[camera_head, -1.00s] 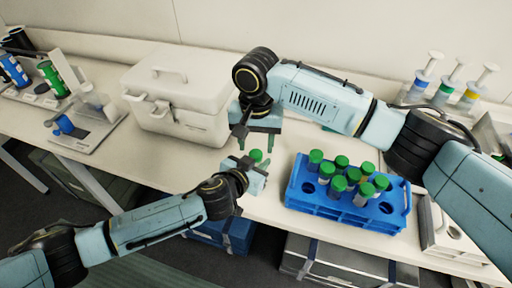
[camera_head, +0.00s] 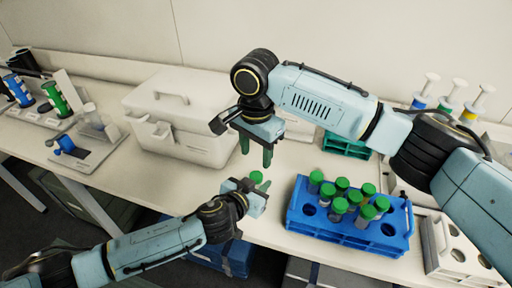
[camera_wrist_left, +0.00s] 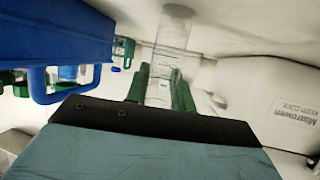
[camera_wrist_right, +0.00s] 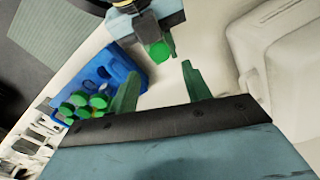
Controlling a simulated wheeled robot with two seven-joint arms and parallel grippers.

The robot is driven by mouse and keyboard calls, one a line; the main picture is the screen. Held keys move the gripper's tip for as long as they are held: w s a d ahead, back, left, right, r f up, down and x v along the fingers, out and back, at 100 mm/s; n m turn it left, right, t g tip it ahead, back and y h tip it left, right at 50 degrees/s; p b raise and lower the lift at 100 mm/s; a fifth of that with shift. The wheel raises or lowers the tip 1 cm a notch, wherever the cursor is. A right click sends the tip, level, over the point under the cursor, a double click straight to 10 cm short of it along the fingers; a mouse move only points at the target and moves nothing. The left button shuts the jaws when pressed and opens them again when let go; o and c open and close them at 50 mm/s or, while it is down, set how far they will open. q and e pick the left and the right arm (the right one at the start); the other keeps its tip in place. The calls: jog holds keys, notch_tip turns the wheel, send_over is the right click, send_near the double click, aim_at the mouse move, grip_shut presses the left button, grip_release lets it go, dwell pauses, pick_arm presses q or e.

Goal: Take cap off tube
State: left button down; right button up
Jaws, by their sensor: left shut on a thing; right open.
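My left gripper (camera_head: 260,184) is shut on a clear tube and holds it in front of the bench. The tube (camera_wrist_left: 172,45) shows between the green fingers in the left wrist view. Its green cap (camera_head: 256,177) is on top, and the cap also shows in the right wrist view (camera_wrist_right: 160,50). My right gripper (camera_head: 256,158) is open and empty, its green fingers pointing down just above the cap. In the right wrist view the cap lies beyond the fingertips (camera_wrist_right: 160,82), apart from them.
A blue rack (camera_head: 345,238) with several green-capped tubes stands to the right of the grippers. A large white box (camera_head: 180,125) stands to the left. A teal rack (camera_head: 345,147) is behind my right arm. Bench between box and blue rack is mostly clear.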

aim_at(256, 175)
notch_tip(256, 175, down, 7)
jog(key=shift+f, duration=0.1)
dwell(0.3)
jog(key=c, duration=1)
jog(key=n, duration=0.6)
jog(key=shift+n, duration=0.4)
jog(key=o, duration=1.1)
jog(key=shift+c, duration=0.2)
